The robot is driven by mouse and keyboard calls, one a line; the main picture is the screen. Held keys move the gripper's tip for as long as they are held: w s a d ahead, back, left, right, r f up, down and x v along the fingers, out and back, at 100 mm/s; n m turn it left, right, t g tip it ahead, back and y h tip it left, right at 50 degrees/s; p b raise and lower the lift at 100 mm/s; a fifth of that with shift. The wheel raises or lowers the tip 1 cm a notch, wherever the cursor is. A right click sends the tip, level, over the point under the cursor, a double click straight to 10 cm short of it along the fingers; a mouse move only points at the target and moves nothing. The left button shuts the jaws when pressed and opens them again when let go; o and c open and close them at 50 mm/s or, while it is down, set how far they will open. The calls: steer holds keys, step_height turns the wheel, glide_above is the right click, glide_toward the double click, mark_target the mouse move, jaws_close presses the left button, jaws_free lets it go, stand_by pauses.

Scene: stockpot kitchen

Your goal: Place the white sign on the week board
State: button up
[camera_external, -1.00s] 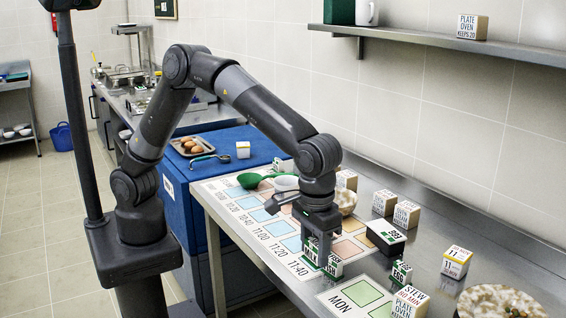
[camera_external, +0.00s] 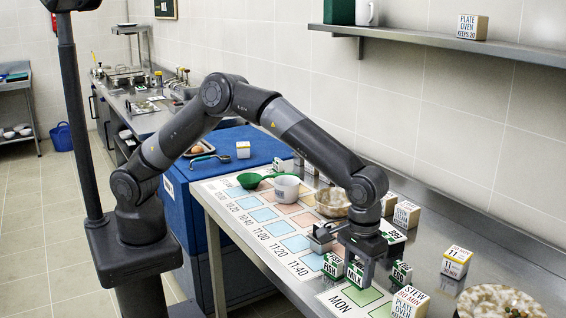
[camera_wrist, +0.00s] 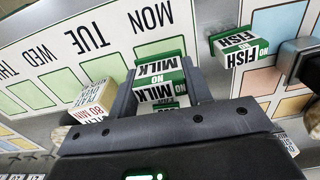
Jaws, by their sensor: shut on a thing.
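My gripper (camera_external: 360,262) is shut on a small white sign block with green edges reading "NO MILK" (camera_wrist: 160,72). It also shows between the jaws in the external view (camera_external: 355,275). The week board (camera_wrist: 60,85), with MON, TUE, WED and THU and green squares, lies on the steel counter. Its MON end shows in the external view (camera_external: 364,297). The held sign is close to the MON end; I cannot tell whether it touches anything below. A similar "NO FISH" sign (camera_wrist: 238,47) stands to one side, beside the timetable board (camera_external: 262,215).
A "STEW 80 MIN" block (camera_external: 410,302) is close to the week board.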

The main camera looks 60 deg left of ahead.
mark_target(357, 285)
steer(key=shift+f, duration=2)
steer(key=shift+f, duration=0.15)
steer(key=o, duration=1)
